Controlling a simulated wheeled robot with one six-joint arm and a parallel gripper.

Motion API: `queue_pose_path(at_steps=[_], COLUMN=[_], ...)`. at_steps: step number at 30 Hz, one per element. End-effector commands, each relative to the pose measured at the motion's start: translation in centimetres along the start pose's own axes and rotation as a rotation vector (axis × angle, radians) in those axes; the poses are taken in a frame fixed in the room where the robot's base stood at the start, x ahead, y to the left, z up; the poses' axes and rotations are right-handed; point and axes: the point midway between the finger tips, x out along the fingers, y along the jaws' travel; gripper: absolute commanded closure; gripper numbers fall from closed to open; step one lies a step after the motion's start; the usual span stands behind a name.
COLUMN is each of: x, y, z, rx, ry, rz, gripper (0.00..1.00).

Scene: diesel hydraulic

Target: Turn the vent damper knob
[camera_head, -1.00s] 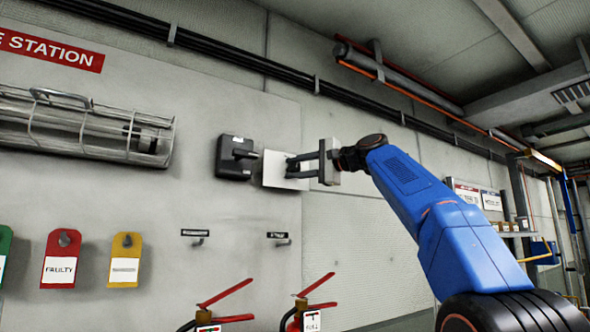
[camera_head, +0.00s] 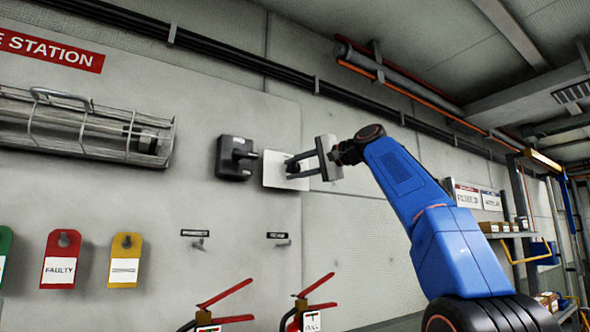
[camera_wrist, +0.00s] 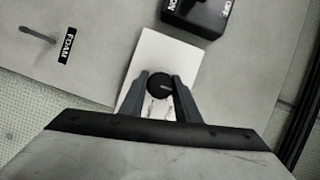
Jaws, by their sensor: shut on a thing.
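The vent damper knob (camera_wrist: 160,86) is a small round dark knob with a pale mark, on a white plate (camera_wrist: 152,48) fixed to the wall. In the head view the plate (camera_head: 273,170) is beside a black box, and the knob (camera_head: 292,166) is partly hidden by my fingers. My gripper (camera_head: 293,166) reaches the plate from the right, its body tilted. In the wrist view my gripper (camera_wrist: 160,90) has its two grey fingers shut on the knob, one on each side. The gripper appears rolled relative to the plate.
A black box (camera_head: 236,158) with a protruding handle is mounted just left of the plate. Labelled hooks (camera_head: 281,242) are below. Two fire extinguishers (camera_head: 310,318) stand at the bottom. A caged lamp (camera_head: 85,125) and coloured tags (camera_head: 60,258) are at the left.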

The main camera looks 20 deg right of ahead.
Motion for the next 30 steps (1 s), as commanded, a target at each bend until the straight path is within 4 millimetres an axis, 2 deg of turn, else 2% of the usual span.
queue_pose_path(at_steps=[1,2,3,4,13,17,30], x=[0.1,0.1,0.1,0.1,-0.1,-1.0,-8.4], y=[0.2,0.2,0.2,0.2,0.1,0.0,0.1], z=[0.0,0.0,0.0,0.0,0.0,0.0,-0.1], rx=[0.001,0.001,0.001,0.001,0.001,0.001,0.001], ry=[-0.003,-0.004,-0.003,-0.003,-0.001,-0.001,0.002], rz=[0.005,0.005,0.004,0.004,0.001,0.001,0.002], gripper=[0.93,0.64,0.54,0.52,0.52,0.52,0.52])
